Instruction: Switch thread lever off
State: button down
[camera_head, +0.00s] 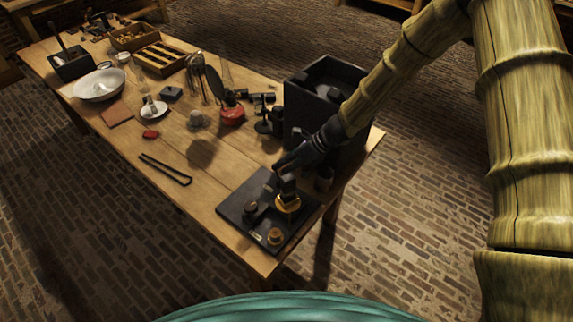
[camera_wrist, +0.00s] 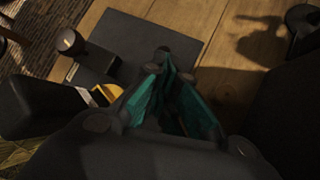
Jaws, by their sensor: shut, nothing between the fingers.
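A dark square base board (camera_head: 240,210) lies at the near right corner of the wooden table, with a brass disc (camera_head: 288,204), a small brass knob (camera_head: 274,236) and a dark round knob (camera_head: 251,207) on it. A dark upright block (camera_head: 288,186) stands by the brass disc; I cannot tell which part is the thread lever. My gripper (camera_head: 281,166) is shut and empty over the board's back edge, close to the block. In the wrist view the green-padded fingers (camera_wrist: 162,62) meet near the board (camera_wrist: 140,45); a brass piece (camera_wrist: 107,92) shows partly behind my gripper.
A tall black box (camera_head: 318,88) stands right behind my arm at the table's right edge. A red flask (camera_head: 232,114), a bent dark rod (camera_head: 165,169), a white bowl (camera_head: 100,85) and several small items are farther left.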

jog(key=shift+a, duration=0.1)
jog(key=shift+w+a+f, duration=0.25)
jog(key=shift+w+a, duration=0.1)
jog(key=shift+a, duration=0.35)
jog(key=shift+s+f, duration=0.1)
jog(key=shift+s, duration=0.1)
